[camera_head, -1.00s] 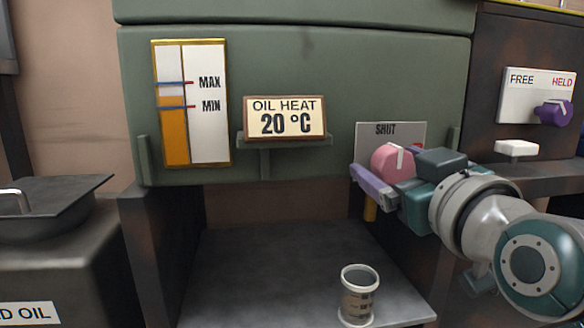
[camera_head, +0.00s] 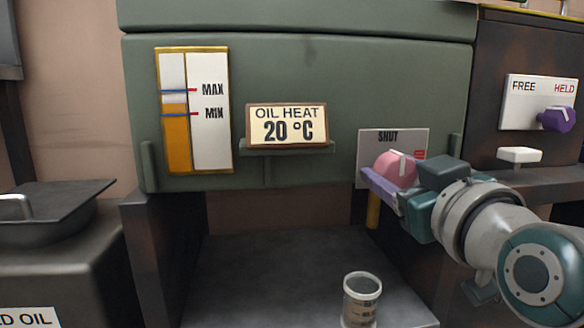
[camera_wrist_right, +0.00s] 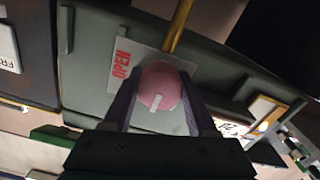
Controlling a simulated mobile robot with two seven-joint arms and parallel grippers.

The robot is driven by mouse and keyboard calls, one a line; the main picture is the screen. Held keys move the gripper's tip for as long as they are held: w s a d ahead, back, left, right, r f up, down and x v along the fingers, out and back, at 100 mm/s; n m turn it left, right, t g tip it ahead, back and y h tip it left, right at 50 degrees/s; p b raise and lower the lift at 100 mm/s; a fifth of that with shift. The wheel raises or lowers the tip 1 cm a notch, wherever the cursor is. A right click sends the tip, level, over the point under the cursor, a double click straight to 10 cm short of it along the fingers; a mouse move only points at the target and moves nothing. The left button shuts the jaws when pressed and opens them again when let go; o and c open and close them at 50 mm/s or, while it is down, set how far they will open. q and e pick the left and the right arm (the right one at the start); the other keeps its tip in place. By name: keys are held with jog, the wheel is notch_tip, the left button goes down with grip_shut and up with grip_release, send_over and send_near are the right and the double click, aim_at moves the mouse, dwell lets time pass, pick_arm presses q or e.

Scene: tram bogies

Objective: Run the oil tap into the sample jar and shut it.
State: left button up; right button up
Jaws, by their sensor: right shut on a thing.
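The oil tap's round pink knob (camera_head: 396,170) sits on a grey plate (camera_head: 376,142) marked SHUT at the top. Its white pointer points up, towards SHUT. The red OPEN label (camera_wrist_right: 121,65) shows in the right wrist view. My right gripper (camera_head: 383,184) is shut on the knob, with a finger on either side of it in the right wrist view (camera_wrist_right: 160,90). A yellow-brown spout (camera_head: 373,210) hangs below the knob. The sample jar (camera_head: 361,300) stands upright on the shelf under the spout, its base cut off by the frame. No oil stream shows. My left gripper is out of view.
A sign (camera_head: 287,124) reads OIL HEAT 20 °C. A FREE/HELD plate (camera_head: 535,103) with a purple knob (camera_head: 556,119) is at right. A dark lidded container (camera_head: 50,220) stands left. The dark shelf (camera_head: 260,275) is clear left of the jar.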

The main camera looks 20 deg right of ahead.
jog(key=m+p, duration=0.1)
jog(key=p, duration=0.1)
jog(key=m+p, duration=0.1)
jog(key=p, duration=0.1)
jog(key=shift+r+m, duration=0.3)
jog(key=shift+r, duration=0.05)
jog(key=shift+f+m+p, duration=0.25)
jog(key=shift+m+p, duration=0.4)
jog(key=shift+m, duration=0.05)
jog(key=shift+f, duration=0.1)
jog(key=o, duration=1.4)
jog(key=shift+c, duration=0.2)
